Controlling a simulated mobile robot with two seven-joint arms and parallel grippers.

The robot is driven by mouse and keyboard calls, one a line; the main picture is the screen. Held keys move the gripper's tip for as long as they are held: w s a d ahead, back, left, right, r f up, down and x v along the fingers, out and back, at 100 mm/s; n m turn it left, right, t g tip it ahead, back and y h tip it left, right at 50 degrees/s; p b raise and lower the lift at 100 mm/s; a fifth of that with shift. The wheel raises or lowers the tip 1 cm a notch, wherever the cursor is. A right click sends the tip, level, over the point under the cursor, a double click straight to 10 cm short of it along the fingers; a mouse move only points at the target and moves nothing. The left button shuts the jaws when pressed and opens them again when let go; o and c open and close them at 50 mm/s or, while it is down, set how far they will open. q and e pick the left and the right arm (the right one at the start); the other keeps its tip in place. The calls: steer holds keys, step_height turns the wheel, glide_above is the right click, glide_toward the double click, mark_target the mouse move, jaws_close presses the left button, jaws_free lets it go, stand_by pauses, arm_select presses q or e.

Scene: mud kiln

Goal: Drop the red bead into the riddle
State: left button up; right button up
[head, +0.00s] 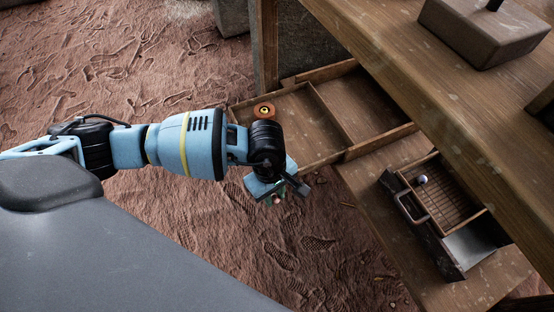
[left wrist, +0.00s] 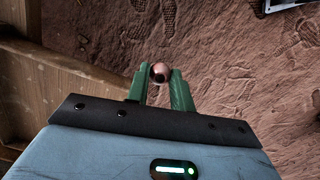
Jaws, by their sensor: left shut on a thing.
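My left gripper (head: 278,203) points down over the dirt floor, in front of the bench. In the left wrist view its green fingers (left wrist: 161,80) are shut on a small round coppery-red bead (left wrist: 160,72), held at the fingertips. The bead cannot be made out clearly in the head view. A wooden-framed tray with a gridded bottom, which looks like the riddle (head: 465,209), sits on the low plank at the right, well apart from my gripper. A small white ball (head: 422,180) lies in it. My right gripper is not in view.
An open wooden tray with a divider (head: 345,152) lies just behind my left gripper. A thick wooden bench top (head: 420,75) overhangs at the upper right and carries a brown block (head: 483,30). The footprinted dirt floor (head: 200,250) is open.

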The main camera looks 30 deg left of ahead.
arm_select(q)
steer(key=shift+s, duration=0.3)
